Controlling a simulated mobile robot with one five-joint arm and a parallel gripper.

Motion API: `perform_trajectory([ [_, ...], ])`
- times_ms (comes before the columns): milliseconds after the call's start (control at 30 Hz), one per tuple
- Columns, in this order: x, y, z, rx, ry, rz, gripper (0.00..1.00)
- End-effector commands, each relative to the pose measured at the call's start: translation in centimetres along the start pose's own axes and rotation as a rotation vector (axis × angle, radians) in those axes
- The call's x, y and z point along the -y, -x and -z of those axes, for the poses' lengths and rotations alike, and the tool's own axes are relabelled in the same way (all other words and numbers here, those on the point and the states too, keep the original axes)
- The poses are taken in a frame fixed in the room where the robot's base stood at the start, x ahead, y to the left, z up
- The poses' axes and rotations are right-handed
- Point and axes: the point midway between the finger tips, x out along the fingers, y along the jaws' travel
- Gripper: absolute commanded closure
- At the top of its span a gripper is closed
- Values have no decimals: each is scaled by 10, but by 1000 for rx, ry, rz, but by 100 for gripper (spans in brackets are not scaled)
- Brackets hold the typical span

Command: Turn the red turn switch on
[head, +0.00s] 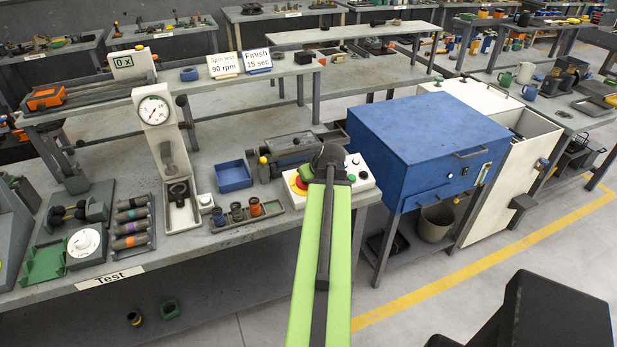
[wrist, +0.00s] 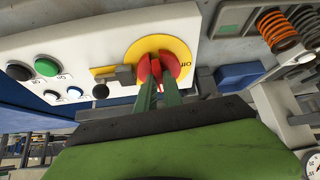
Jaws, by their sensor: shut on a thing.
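The red turn switch (wrist: 171,63) sits on a round yellow plate (wrist: 150,44) on a white control box (wrist: 80,50). In the wrist view my gripper (wrist: 158,76) is shut on the switch, with its green fingers on the red knob. A label reading "Off" shows at the right edge of the plate. In the head view the red switch (head: 300,184) shows only in part. My gripper (head: 327,160) and green arm cover the rest of it and the middle of the box.
Green (wrist: 47,66) and black (wrist: 18,72) buttons and smaller knobs sit on the same box. The blue cabinet (head: 430,130) stands close to its right. A blue tray (head: 233,176) and small parts in a holder (head: 245,214) lie left of it on the bench.

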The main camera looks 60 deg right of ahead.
Motion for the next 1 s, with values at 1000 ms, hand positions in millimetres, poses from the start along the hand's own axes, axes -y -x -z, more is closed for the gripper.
perform_trajectory([
  [1000,0,0,-1,2,-115,-49,67],
])
